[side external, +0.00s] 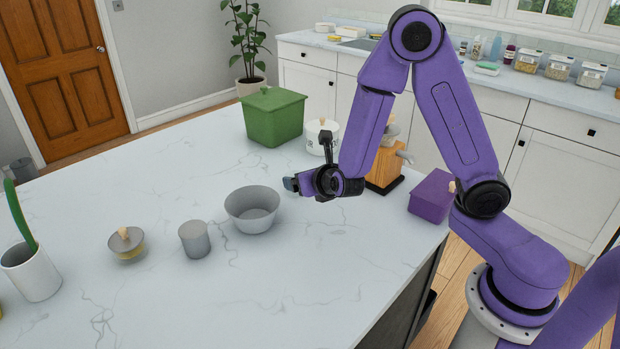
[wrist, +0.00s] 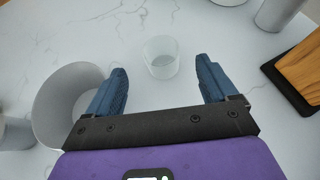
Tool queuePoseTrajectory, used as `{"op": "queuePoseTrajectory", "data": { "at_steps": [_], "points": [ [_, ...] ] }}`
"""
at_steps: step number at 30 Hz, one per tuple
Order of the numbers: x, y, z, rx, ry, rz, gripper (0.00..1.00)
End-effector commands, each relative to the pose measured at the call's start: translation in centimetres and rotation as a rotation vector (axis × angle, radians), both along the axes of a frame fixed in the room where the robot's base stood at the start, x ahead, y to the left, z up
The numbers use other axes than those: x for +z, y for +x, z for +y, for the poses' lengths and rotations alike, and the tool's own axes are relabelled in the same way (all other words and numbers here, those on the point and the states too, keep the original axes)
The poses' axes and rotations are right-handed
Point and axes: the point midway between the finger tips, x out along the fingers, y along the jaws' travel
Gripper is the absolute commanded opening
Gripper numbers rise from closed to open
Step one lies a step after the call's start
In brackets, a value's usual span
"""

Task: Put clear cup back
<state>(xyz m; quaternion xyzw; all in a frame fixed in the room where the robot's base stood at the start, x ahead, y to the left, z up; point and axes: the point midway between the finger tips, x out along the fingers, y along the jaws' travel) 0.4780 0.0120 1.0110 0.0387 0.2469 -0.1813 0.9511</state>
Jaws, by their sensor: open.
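A clear cup (wrist: 161,57) stands upright on the marble counter in the wrist view, ahead of my gripper and between the lines of its two fingers. My gripper (wrist: 160,68) is open and empty, with its blue fingers spread wide, one to each side. In the side external view my gripper (side external: 291,184) is low over the counter, to the right of a grey bowl. I cannot make out the clear cup in that view.
The grey bowl (side external: 252,211) is close to my left finger in the wrist view (wrist: 62,105). A wooden grinder (side external: 384,172), purple box (side external: 430,192), white canister (side external: 322,137) and green box (side external: 271,116) stand around.

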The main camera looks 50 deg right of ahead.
Motion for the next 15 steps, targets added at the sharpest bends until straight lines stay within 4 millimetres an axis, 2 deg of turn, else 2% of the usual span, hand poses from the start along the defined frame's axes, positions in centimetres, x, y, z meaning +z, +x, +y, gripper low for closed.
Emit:
{"op": "queuePoseTrajectory", "data": {
  "at_steps": [4, 15],
  "points": [
    [0.7, -1.1, 0.5, 0.001, 0.001, -0.002, 0.86],
    [1.6, -2.1, 0.1, -0.055, 0.035, -0.015, 0.86]
  ]
}}
